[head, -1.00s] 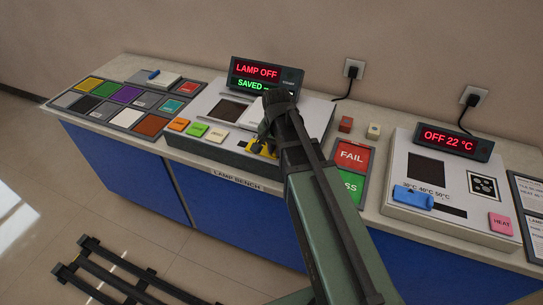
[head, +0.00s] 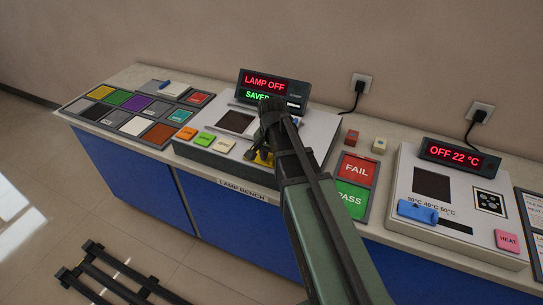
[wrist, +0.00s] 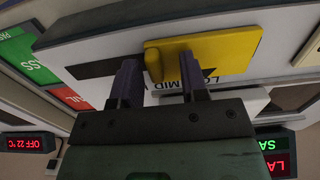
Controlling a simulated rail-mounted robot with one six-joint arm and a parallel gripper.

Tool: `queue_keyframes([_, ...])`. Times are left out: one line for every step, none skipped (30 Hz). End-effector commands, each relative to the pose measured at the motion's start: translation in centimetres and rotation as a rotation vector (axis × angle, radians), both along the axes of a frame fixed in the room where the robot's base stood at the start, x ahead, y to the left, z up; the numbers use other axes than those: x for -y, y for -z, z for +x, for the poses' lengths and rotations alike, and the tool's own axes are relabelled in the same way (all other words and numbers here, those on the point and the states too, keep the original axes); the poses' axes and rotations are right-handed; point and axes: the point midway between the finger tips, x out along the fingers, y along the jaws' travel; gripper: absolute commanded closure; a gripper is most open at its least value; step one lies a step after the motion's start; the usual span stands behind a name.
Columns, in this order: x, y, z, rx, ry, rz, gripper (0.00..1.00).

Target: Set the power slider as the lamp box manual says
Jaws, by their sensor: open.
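The yellow power slider (head: 264,159) is at the front right of the lamp box (head: 205,157), mostly hidden behind my arm in the head view. In the wrist view the yellow slider knob (wrist: 215,52) shows close to my gripper (wrist: 160,75), with LOW and MID lettering partly covered. My gripper is open, its two dark fingers apart. A yellow raised part of the knob lies between the fingertips; whether they touch it I cannot tell. The lamp display (head: 269,90) reads LAMP OFF and SAVED. No readable manual page shows.
Orange, green and cream buttons sit at the lamp box's front left. A red FAIL pad (head: 358,169) and green PASS pad (head: 352,198) lie to its right. Further right is a heater box (head: 408,180) with a blue slider (head: 417,211) and display OFF 22 °C.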

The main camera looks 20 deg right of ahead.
Motion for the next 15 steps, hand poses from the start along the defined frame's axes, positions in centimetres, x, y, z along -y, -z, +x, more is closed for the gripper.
queue_keyframes([0.0, -0.7, 0.0, 0.000, 0.000, 0.000, 0.60])
queue_keyframes([0.0, -1.1, 0.0, 0.000, 0.000, 0.000, 0.60])
queue_keyframes([0.0, -1.8, 0.0, 0.000, 0.000, 0.000, 0.60])
queue_keyframes([0.0, -2.4, 0.0, 0.000, 0.000, 0.000, 0.60])
queue_keyframes([0.0, -3.1, 0.0, 0.000, 0.000, 0.000, 0.60])
queue_keyframes([0.0, -4.0, 0.0, 0.000, 0.000, 0.000, 0.60])
queue_keyframes([0.0, -4.8, 0.0, 0.000, 0.000, 0.000, 0.60])
queue_keyframes([0.0, -5.6, 0.0, 0.000, 0.000, 0.000, 0.60])
queue_keyframes([0.0, -6.7, 0.0, 0.000, 0.000, 0.000, 0.60])
queue_keyframes([0.0, -7.5, 0.0, 0.000, 0.000, 0.000, 0.60])
queue_keyframes([0.0, -8.2, 0.0, 0.000, 0.000, 0.000, 0.60])
queue_keyframes([0.0, -9.1, 0.0, 0.000, 0.000, 0.000, 0.60])
queue_keyframes([0.0, -9.7, 0.0, 0.000, -0.001, 0.000, 0.60])
queue_keyframes([0.0, -10.2, 0.0, 0.001, -0.001, 0.001, 0.60])
queue_keyframes([-0.1, -10.6, 0.0, 0.001, -0.001, 0.001, 0.60])
